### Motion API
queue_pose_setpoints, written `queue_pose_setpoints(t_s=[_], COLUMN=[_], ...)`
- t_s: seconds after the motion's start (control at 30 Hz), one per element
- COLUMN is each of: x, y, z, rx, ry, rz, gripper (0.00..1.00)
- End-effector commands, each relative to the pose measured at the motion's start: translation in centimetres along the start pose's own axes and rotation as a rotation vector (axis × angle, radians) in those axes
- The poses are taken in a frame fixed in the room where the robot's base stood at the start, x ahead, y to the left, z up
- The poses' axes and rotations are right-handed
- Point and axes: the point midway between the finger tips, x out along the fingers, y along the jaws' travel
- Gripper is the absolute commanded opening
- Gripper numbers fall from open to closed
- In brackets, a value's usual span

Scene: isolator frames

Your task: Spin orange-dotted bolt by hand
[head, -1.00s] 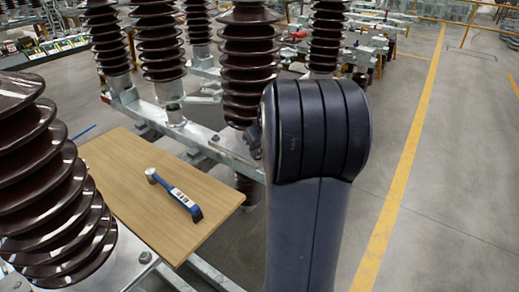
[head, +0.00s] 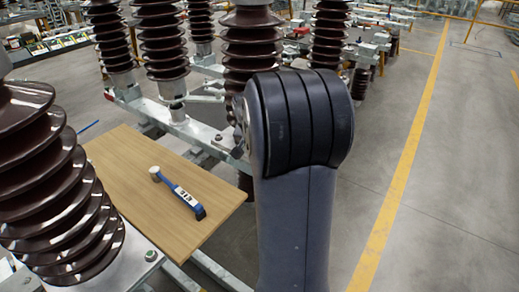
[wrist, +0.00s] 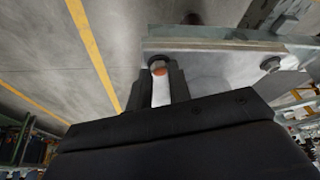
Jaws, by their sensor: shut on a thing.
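The orange-dotted bolt (wrist: 159,71) shows in the wrist view as an orange mark with a pale rounded end beside it, at the edge of a grey metal plate. My gripper (wrist: 160,78) has one dark finger on each side of the bolt and is shut on it. The bolt's shank and threads are largely hidden by the fingers and the plate. In the head view my arm stands in front of the steel frame, and neither gripper nor bolt can be seen there.
A second, dark bolt (wrist: 270,64) sits on the plate to the right. In the head view a wooden board (head: 125,165) carries a blue-handled tool (head: 183,196). Brown ribbed insulators (head: 60,200) stand around it. Open floor with a yellow line (head: 400,180) lies right.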

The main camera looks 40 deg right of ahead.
Motion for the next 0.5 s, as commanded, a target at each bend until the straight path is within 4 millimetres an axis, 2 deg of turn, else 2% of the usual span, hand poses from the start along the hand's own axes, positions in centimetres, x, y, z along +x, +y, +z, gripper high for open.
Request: queue_pose_setpoints(t_s=[0.2,0.5], x=[0.05,0.0], y=[-0.23,-0.31], z=[-0.03,-0.05], rx=[0.136,0.242], ry=[0.001,0.0], rz=[0.055,0.099], gripper=[0.0,0.0])
